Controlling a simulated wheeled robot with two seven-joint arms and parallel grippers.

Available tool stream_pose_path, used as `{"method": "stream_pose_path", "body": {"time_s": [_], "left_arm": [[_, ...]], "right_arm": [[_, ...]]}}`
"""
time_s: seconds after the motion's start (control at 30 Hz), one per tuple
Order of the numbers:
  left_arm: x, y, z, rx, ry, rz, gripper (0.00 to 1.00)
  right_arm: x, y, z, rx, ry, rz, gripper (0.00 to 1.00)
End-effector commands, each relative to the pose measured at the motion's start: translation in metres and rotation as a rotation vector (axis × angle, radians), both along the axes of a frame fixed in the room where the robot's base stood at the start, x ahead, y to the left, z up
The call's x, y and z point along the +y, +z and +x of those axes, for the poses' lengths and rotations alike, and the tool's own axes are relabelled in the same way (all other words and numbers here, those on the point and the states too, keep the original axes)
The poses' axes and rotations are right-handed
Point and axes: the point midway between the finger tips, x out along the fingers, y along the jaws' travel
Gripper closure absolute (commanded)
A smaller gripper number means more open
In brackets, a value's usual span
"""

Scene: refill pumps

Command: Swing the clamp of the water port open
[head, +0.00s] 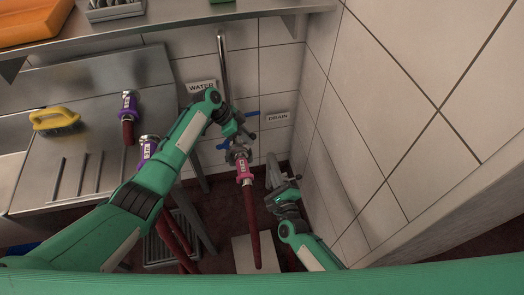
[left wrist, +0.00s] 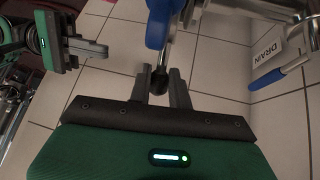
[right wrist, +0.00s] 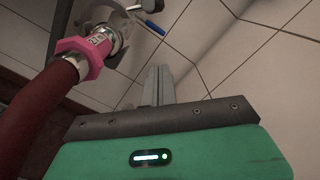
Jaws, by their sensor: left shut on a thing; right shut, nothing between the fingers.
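My left gripper (head: 246,134) is up at the wall pipework near the water sign (head: 201,87). In the left wrist view its fingers (left wrist: 161,84) are shut on the dark end of a thin metal lever (left wrist: 160,82), which looks like the clamp's handle. The clamp is mostly hidden by my gripper and the fittings. Just below is a pink-collared hose coupling (head: 244,169), which also shows in the right wrist view (right wrist: 88,50). My right gripper (right wrist: 158,86) is shut and empty, lower and to the right of this coupling.
A drain sign (head: 278,117) and a blue handle (head: 252,114) are on the wall close by. Two purple-collared hoses (head: 128,106) are at the steel counter (head: 85,150) on the left, with a yellow brush (head: 55,120). A tiled wall bounds the right side.

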Motion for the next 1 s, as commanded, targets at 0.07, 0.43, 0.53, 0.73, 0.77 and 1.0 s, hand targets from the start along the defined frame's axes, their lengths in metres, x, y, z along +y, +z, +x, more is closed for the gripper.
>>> {"method": "stream_pose_path", "body": {"time_s": [0.07,0.43,0.53,0.73,0.77,1.0], "left_arm": [[0.000,0.002,0.002,-0.005,0.002,-0.002,1.00],[0.000,0.002,0.002,-0.005,0.001,-0.002,1.00],[0.000,0.002,0.002,-0.005,0.001,-0.002,1.00],[0.000,0.002,0.002,-0.005,0.001,-0.002,1.00],[0.000,0.002,0.002,-0.005,0.002,-0.002,1.00],[0.000,0.002,0.002,-0.005,0.001,-0.003,1.00]], "right_arm": [[0.002,0.003,0.005,-0.004,-0.001,0.013,1.00],[0.015,0.005,0.064,-0.004,-0.002,0.011,1.00],[0.020,0.006,0.082,-0.005,-0.001,0.011,1.00],[0.035,0.016,0.097,-0.003,-0.002,0.017,1.00],[0.038,0.019,0.098,-0.002,-0.001,0.015,1.00],[0.051,0.032,0.099,-0.002,-0.001,0.012,1.00]]}}
